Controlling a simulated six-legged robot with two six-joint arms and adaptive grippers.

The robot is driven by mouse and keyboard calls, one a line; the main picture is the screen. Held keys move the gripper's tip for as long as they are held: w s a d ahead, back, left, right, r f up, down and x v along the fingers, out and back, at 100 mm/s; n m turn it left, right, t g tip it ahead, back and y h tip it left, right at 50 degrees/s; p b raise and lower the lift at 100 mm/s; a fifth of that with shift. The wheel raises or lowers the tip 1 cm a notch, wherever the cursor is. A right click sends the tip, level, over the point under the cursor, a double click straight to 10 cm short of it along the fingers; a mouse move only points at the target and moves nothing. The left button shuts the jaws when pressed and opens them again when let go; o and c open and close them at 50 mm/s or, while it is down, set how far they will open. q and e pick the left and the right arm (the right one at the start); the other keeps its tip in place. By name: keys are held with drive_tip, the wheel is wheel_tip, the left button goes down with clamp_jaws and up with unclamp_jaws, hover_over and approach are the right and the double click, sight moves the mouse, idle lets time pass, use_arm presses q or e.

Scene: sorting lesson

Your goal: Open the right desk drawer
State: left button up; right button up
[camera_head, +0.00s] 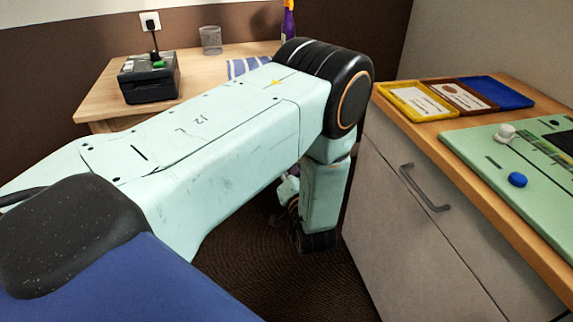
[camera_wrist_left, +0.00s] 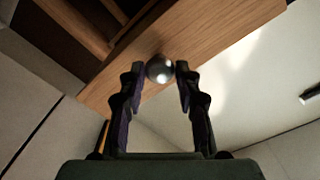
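A wooden desk (camera_head: 195,65) stands at the back, its front mostly hidden behind my left arm. In the left wrist view a round metal knob (camera_wrist_left: 159,68) sits on a wooden front (camera_wrist_left: 215,35). Dark gaps and wooden strips (camera_wrist_left: 85,25) show beside that front; I cannot tell how far the drawer is out. In the head view the left gripper (camera_head: 287,190) is mostly hidden by its own arm. My right gripper is not in view.
A grey cabinet (camera_head: 385,205) with a dark handle (camera_head: 424,188) stands close on the right. Yellow (camera_head: 385,92), brown and blue (camera_head: 508,84) trays and a green board (camera_head: 470,150) lie on it. A black device (camera_head: 148,85) and a mesh cup (camera_head: 211,40) stand on the desk.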

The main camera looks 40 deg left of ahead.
use_arm(q)
drive_tip(key=o, duration=0.4)
drive_tip(key=shift+c, duration=0.2)
drive_tip(key=shift+s, duration=0.1)
drive_tip(key=shift+d, duration=0.1)
drive_tip(key=v, duration=0.7)
drive_tip(key=shift+s+d, duration=0.1)
drive_tip(key=shift+s, duration=0.05)
drive_tip(key=s+d+f+m+g+h+p, duration=0.1)
drive_tip(key=s+d+f+g+h, duration=0.1)
drive_tip(key=s+f+h, duration=0.3)
drive_tip(key=s+d+f+g+h, duration=0.1)
drive_tip(key=s+f+g+h, duration=0.1)
drive_tip(key=f+h, duration=0.35)
drive_tip(key=s+d+g+h+p, duration=0.1)
drive_tip(key=s+d+g, duration=0.1)
drive_tip(key=s, duration=0.9)
drive_tip(key=s+d+g+h+p, duration=0.2)
drive_tip(key=s+g, duration=0.3)
drive_tip(key=s, duration=0.7)
drive_tip(key=shift+f+m+g, duration=0.3)
drive_tip(key=shift+f+m, duration=0.1)
